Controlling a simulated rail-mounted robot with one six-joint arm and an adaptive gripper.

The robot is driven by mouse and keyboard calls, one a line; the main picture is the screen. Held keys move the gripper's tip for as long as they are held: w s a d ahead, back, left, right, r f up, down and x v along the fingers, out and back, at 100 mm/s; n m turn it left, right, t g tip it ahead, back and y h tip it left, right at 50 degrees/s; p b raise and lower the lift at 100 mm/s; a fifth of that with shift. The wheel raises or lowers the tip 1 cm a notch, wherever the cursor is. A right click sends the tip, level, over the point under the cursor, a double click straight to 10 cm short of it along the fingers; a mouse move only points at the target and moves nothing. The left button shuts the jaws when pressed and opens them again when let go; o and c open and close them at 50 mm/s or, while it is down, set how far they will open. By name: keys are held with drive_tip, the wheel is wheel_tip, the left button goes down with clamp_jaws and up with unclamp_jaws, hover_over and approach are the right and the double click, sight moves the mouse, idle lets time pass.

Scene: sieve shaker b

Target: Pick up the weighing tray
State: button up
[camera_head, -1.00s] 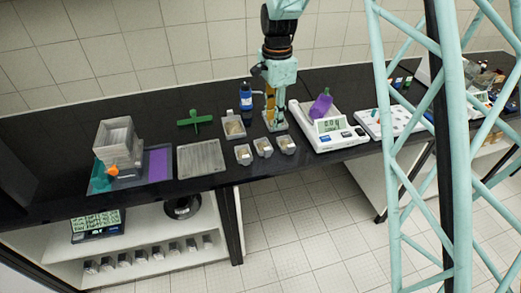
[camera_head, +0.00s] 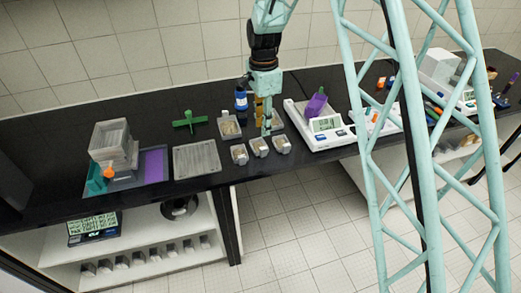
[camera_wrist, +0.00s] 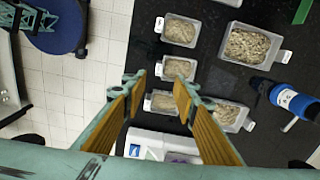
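A purple scoop-shaped tray (camera_head: 316,105), which I take for the weighing tray, sits tilted on the white balance (camera_head: 326,141). My gripper (camera_head: 265,124) is left of it, pointing down above the sample containers. In the wrist view my gripper (camera_wrist: 158,82) is open, its two orange-padded fingers apart with nothing between them. The balance (camera_wrist: 145,143) shows at the bottom there, with a bit of purple (camera_wrist: 180,157) at its edge, mostly cut off. Small grain-filled containers (camera_wrist: 179,68) lie beyond and below the fingertips.
A blue bottle (camera_head: 241,100) stands behind the containers. Larger grain trays (camera_wrist: 250,45) lie near it. A green cross-shaped thing (camera_head: 190,121), a grey plate (camera_head: 196,158) and a sieve stack (camera_head: 112,140) are left. More equipment stands right, partly behind a lattice.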

hover_over(263, 148)
drive_tip(key=shift+w+f, duration=0.15)
drive_tip(key=shift+f, duration=3.3)
drive_tip(key=shift+f, duration=0.1)
drive_tip(key=shift+f, duration=2.5)
drive_tip(key=c, duration=0.8)
